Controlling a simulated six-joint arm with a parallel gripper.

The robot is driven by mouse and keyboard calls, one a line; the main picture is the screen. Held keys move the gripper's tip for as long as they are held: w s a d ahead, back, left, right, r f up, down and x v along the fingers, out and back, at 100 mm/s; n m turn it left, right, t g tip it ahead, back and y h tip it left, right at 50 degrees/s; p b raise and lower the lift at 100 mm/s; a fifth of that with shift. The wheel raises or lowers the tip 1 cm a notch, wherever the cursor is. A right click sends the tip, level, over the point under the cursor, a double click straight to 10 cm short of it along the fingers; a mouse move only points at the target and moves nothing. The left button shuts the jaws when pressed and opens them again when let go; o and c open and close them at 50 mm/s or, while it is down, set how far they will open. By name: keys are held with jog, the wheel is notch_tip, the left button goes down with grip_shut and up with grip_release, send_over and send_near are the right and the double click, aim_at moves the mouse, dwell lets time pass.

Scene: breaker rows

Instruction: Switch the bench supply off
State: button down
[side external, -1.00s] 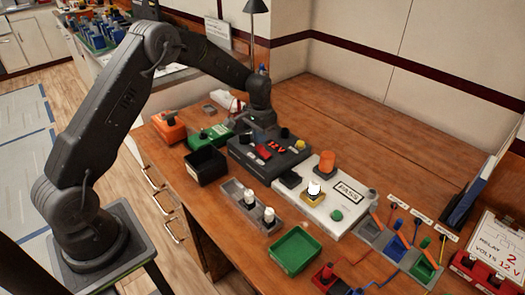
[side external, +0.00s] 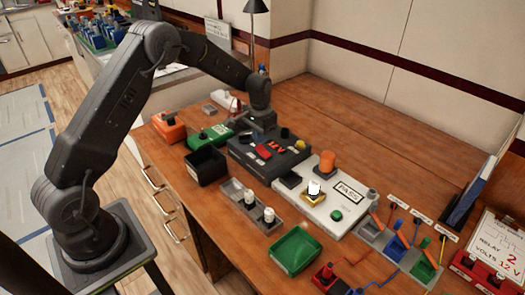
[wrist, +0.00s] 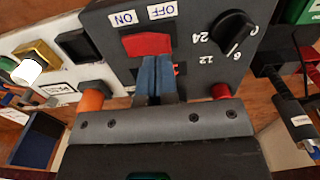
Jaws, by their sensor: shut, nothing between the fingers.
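The bench supply (side external: 240,150) is a dark grey box on the wooden bench, with a red lit "12 V" display (side external: 277,147). Its red rocker switch (wrist: 147,45) lies beside an ON label (wrist: 124,18) on the left and an OFF label (wrist: 162,11) on the right in the wrist view. The switch also shows in the side view (side external: 263,152). My gripper (wrist: 156,62) is shut and empty, its blue-grey fingertips over the panel right beside the switch and partly covering the display. I cannot tell whether they touch it, or which way the rocker tilts.
A black dial (wrist: 234,32) and a red terminal (wrist: 220,91) are on the same panel. A white box (side external: 318,207) with an orange knob (side external: 327,161) stands close on one side, a green box (side external: 209,135) on the other.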

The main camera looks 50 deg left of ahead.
jog(key=shift+f, duration=1.5)
dwell(0.8)
jog(key=shift+r, duration=3.55)
notch_tip(320, 180, up, 9)
jog(key=t, duration=0.1)
send_over(260, 148)
jog(key=s+d, duration=0.4)
jog(key=s+d+r+t, duration=0.2)
jog(key=s+d+r, duration=0.1)
jog(key=s+r, duration=0.5)
jog(key=s+d+r+t, duration=0.1)
jog(key=s+d, duration=0.1)
jog(key=s, duration=0.7)
jog(key=s+d+r+t, duration=0.1)
jog(key=s+d, duration=0.2)
jog(key=s, duration=0.7)
jog(key=shift+d+t, duration=0.3)
